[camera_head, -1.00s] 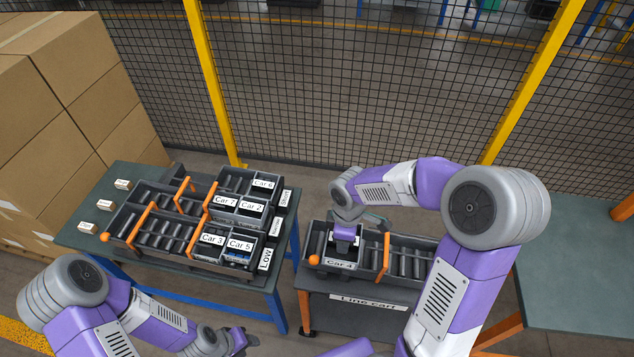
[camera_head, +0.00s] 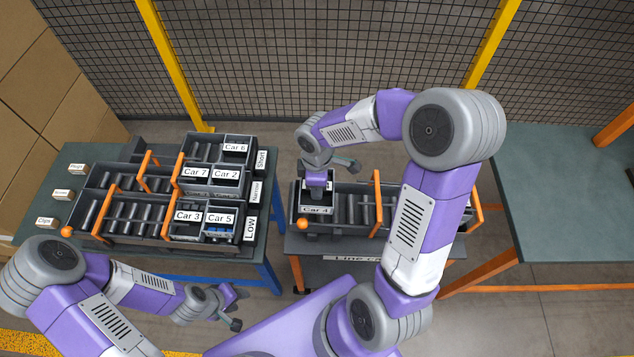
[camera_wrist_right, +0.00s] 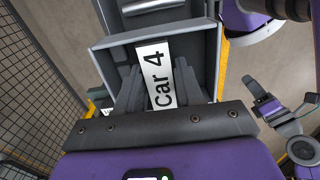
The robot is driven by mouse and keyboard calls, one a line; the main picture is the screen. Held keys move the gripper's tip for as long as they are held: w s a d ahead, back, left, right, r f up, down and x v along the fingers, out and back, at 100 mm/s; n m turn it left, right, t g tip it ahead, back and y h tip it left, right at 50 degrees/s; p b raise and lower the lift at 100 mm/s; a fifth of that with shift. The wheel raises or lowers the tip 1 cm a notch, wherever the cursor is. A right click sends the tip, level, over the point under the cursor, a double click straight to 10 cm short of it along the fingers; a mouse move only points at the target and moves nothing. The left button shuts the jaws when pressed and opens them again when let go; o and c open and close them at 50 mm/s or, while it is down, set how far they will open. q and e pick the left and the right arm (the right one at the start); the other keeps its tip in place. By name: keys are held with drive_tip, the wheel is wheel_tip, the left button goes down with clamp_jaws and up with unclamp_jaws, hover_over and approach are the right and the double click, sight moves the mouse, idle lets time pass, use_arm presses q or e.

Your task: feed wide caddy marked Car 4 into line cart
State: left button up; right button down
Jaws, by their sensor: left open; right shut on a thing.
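The caddy marked Car 4 (camera_head: 316,209) sits at the left end of the roller lane on the line cart (camera_head: 345,257). Its label also faces the camera in the right wrist view (camera_wrist_right: 160,75). My right gripper (camera_head: 317,188) is over the caddy from above and shut on it; in the wrist view its fingers lie on either side of the label. How far the caddy rests on the rollers is hidden by the gripper. An orange ball (camera_head: 302,224) marks the lane's near left corner. My left gripper (camera_head: 238,308) is open and empty, low in front of the left table.
The left table (camera_head: 40,215) carries roller lanes with caddies Car 3 (camera_head: 187,216), Car 5 (camera_head: 220,218), Car 7 (camera_head: 196,172), Car 2 (camera_head: 227,174) and Car 6 (camera_head: 235,148). An orange divider (camera_head: 377,200) crosses the cart's lane. An empty green table (camera_head: 570,190) stands at right, with mesh fence behind.

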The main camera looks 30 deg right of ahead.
drive_tip(key=shift+w+f+b, duration=0.1)
drive_tip(key=shift+f+b, duration=2.55)
drive_tip(key=shift+f, duration=0.9)
